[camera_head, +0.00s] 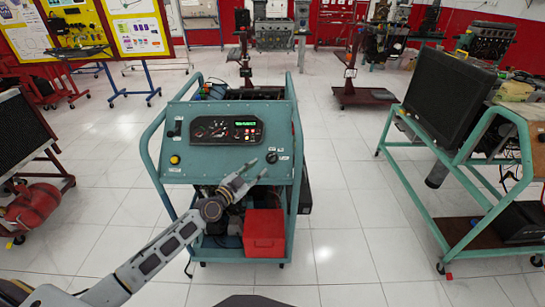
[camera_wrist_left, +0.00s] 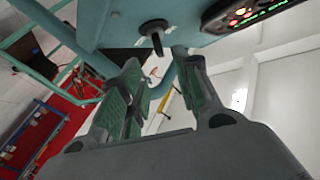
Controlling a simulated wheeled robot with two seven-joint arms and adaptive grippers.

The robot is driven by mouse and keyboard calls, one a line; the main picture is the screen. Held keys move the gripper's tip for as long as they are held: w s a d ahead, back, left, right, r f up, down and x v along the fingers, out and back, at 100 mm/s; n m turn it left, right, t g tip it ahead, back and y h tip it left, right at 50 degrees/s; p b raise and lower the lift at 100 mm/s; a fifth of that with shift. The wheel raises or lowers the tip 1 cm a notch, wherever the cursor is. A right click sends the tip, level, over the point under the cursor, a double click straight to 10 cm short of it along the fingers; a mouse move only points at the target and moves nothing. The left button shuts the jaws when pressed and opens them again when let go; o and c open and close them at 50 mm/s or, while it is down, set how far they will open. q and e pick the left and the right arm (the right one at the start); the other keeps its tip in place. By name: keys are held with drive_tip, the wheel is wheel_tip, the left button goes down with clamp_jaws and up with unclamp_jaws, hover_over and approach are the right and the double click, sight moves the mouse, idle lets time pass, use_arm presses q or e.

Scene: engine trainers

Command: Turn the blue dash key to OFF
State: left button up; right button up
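The teal dash panel (camera_head: 205,160) is on the wheeled engine trainer in the middle of the head view. A small round key switch (camera_head: 272,157) is at its lower right, close to my gripper. In the left wrist view the key (camera_wrist_left: 157,42) looks dark rather than blue and sticks out of a round dark base on the panel. My left gripper (camera_head: 257,172) is just in front of the panel's lower right. Its fingers are apart in the left wrist view (camera_wrist_left: 163,85), with the key beyond the tips and apparently not touched. My right gripper is not in view.
A gauge cluster (camera_head: 227,130) with a green display is on the panel, and a yellow knob (camera_head: 174,160) is at its left. A red box (camera_head: 264,233) stands on the lower shelf. Another teal trainer (camera_head: 460,190) is on the right. White floor is open between them.

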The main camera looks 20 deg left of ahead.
sight(270, 158)
use_arm(q)
drive_tip(key=shift+x, duration=2.1)
drive_tip(key=shift+w+d, duration=0.25)
drive_tip(key=shift+w, duration=0.35)
drive_tip(key=shift+x, duration=1.4)
drive_tip(key=shift+w+d, duration=0.2)
drive_tip(key=shift+w, duration=0.4)
drive_tip(key=shift+w+d, duration=0.15)
drive_tip(key=shift+w, duration=0.4)
drive_tip(key=c, duration=0.7)
clamp_jaws()
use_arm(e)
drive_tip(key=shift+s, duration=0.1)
